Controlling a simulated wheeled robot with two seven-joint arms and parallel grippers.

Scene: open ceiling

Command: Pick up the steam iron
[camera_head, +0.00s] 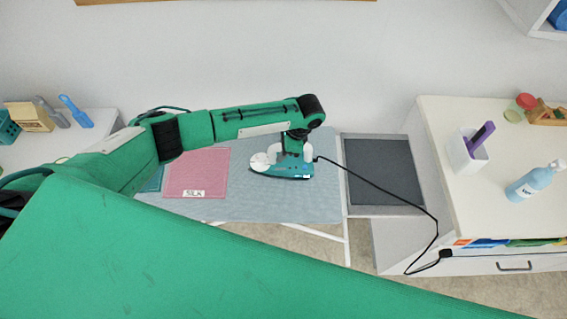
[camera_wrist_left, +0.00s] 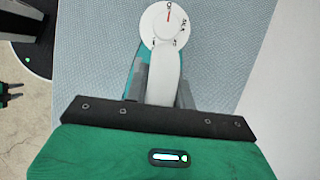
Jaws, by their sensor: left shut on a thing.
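The steam iron (camera_head: 282,172) is white and teal and is on or just above the grey-blue ironing board (camera_head: 320,209) in the head view; I cannot tell if its sole touches the cover. My left gripper (camera_head: 294,148) comes down over it and is shut on its handle. In the left wrist view, the iron's white dial and handle (camera_wrist_left: 166,75) lie between the grey fingers of the left gripper (camera_wrist_left: 163,92). The arm hides part of the iron in the head view. My right gripper is not clearly in view.
A black cord (camera_head: 385,190) runs from the iron to a plug at the white cabinet (camera_head: 428,140). A dark grey pad (camera_head: 384,172) is at the board's right end. A pink cloth labelled SILK (camera_head: 200,170) lies left of the iron.

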